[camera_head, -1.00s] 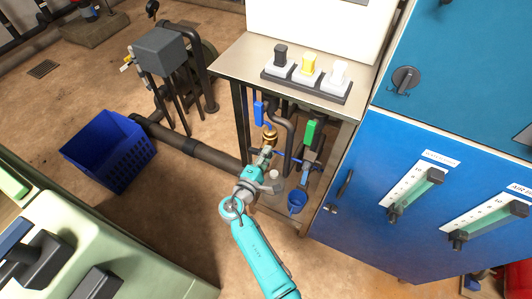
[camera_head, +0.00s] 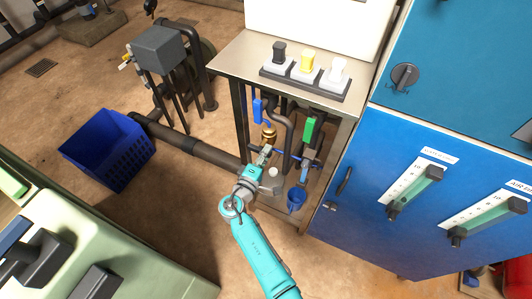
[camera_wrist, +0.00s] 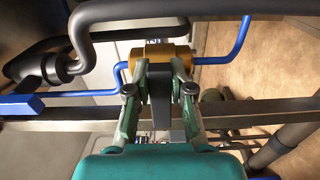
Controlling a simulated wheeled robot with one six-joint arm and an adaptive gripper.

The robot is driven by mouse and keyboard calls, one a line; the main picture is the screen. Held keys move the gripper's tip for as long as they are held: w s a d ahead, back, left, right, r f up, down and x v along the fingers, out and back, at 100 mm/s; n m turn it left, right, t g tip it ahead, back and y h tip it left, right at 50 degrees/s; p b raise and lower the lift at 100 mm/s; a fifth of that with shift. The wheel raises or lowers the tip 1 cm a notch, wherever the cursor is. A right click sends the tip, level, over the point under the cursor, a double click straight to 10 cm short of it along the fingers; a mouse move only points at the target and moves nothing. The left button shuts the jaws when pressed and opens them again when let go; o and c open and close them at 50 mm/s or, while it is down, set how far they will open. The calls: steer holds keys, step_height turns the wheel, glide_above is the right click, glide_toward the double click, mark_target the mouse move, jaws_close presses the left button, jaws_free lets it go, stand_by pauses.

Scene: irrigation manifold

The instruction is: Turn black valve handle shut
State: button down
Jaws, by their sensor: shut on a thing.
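The black valve handle (camera_wrist: 159,97) shows in the wrist view as a dark flat bar running from a brass valve body (camera_wrist: 160,55) toward my camera. My gripper (camera_wrist: 162,68) has one finger on each side of this bar and is shut on it, close to the brass body. In the head view my gripper (camera_head: 265,151) is under the metal bench, just below the brass fitting (camera_head: 268,134). There the black handle is too small and covered to make out.
A blue handle (camera_head: 258,110) and a green handle (camera_head: 308,129) are close by among dark pipes. A blue cup (camera_head: 296,200) is below right. The steel bench top (camera_head: 236,62) is above, and a blue cabinet (camera_head: 370,190) is at the right.

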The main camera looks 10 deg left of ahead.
steer(key=c, duration=1)
jaws_free()
steer(key=v, duration=1.2)
